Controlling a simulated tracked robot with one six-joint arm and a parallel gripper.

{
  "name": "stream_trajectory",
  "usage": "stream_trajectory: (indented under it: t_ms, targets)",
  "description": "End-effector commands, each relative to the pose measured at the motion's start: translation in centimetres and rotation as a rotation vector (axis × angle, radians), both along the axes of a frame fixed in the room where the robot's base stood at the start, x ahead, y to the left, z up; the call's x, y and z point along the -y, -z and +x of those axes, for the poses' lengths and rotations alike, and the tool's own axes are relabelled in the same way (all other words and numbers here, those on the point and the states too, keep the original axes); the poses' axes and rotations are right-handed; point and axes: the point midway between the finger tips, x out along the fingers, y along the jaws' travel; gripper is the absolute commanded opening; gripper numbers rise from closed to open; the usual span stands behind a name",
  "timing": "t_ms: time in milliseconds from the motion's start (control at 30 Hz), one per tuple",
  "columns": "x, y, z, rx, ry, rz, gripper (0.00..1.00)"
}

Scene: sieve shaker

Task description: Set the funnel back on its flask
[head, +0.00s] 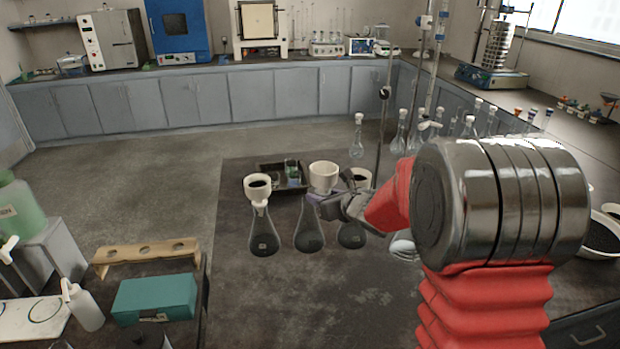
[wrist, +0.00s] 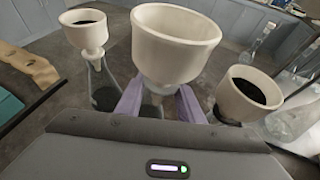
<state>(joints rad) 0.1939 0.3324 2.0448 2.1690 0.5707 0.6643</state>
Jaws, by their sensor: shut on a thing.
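The white funnel (head: 323,177) is held in my gripper (head: 324,205), whose purple fingers close around its lower part. In the wrist view the funnel (wrist: 175,45) stands roughly upright between the fingers (wrist: 160,104), and the visible inside wall is white. The middle dark conical flask (head: 308,238) is just below and slightly left of it in the head view. The gripper hides the funnel's stem and part of the flask's neck, so I cannot tell whether the stem is in the neck.
A left funnel (head: 258,190) with dark contents sits on its flask (head: 263,236). A right funnel (wrist: 248,94) with dark contents is close to my gripper, above another flask (head: 352,236). A dark tray (head: 262,190) lies behind. A stand rod (head: 381,130) and clear flasks (head: 357,138) are farther back.

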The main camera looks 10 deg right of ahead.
Motion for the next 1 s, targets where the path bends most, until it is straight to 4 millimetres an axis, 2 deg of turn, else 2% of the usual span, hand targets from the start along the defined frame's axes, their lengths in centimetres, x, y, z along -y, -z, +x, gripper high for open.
stream_trajectory:
  t_ms: [33,100,200,300,733,1000]
  targets:
    - [-1.0,-0.8,1.6,0.006,-0.003,-0.001,0.09]
    - [-1.8,-1.8,3.1,0.008,0.000,0.000,0.09]
    - [-2.7,-2.7,4.6,0.011,0.005,0.004,0.09]
    - [-3.2,-3.1,5.3,0.013,0.008,0.004,0.09]
    - [-3.2,-3.0,5.4,0.012,0.009,0.005,0.09]
    - [-3.3,-1.6,5.4,0.011,0.007,0.006,0.09]
